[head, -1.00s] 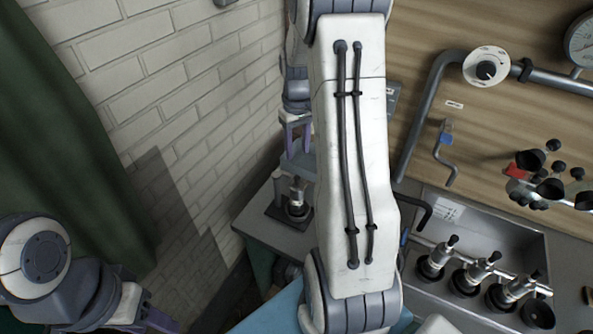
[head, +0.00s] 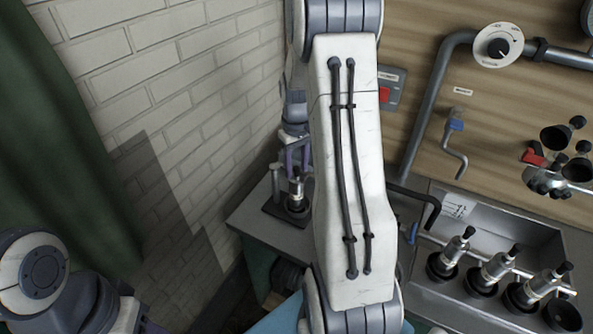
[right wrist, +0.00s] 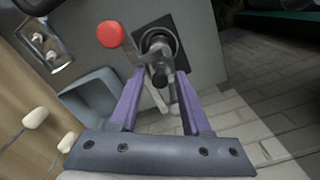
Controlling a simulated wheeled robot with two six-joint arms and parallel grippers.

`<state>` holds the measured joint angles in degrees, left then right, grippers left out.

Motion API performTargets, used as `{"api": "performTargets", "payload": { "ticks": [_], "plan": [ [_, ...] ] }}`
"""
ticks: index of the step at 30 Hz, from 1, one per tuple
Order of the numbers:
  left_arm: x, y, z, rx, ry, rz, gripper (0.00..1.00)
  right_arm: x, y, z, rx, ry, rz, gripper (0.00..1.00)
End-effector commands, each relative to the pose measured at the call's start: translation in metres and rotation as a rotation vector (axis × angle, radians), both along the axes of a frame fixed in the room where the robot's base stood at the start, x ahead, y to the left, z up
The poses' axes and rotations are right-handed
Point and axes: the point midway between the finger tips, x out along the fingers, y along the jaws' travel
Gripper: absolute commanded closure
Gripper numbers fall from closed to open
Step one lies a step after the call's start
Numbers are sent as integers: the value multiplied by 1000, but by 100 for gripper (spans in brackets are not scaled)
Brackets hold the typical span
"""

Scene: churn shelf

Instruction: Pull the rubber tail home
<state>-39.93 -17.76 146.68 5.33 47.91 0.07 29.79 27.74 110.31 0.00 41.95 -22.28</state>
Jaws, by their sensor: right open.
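A metal cylinder (head: 296,203) stands upright on a dark base plate (head: 272,209) on the small grey side table. A black rubber tail (head: 296,171) sticks up from its top; in the right wrist view the tail (right wrist: 159,78) points toward the camera. My right gripper (head: 294,170) is open, with its purple fingers close to the tail. In the right wrist view the fingers (right wrist: 159,80) lie on either side of it. I cannot tell whether either finger touches it. My left arm shows at the lower left, but its gripper is out of view.
A red round knob (right wrist: 110,34) and a grey bin (right wrist: 88,97) are close to the cylinder. A white brick wall (head: 200,100) rises behind the table.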

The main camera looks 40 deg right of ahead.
Motion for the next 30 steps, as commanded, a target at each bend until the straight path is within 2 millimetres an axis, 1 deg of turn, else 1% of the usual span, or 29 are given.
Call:
{"api": "performTargets", "payload": {
  "ticks": [6,8,9,10,17,30],
  "plan": [
    [0,0,1,0,0,0,50,0,0,0,0,0,0,52],
    [0,0,1,0,0,0,50,0,0,0,0,0,0,75],
    [0,0,0,0,0,0,50,0,0,0,0,0,0,91],
    [0,0,0,0,0,0,50,0,0,0,0,0,0,100],
    [0,0,1,0,0,0,50,0,0,1,0,0,0,100],
    [0,0,7,0,0,0,50,0,0,8,0,-1,0,100]
  ]
}}
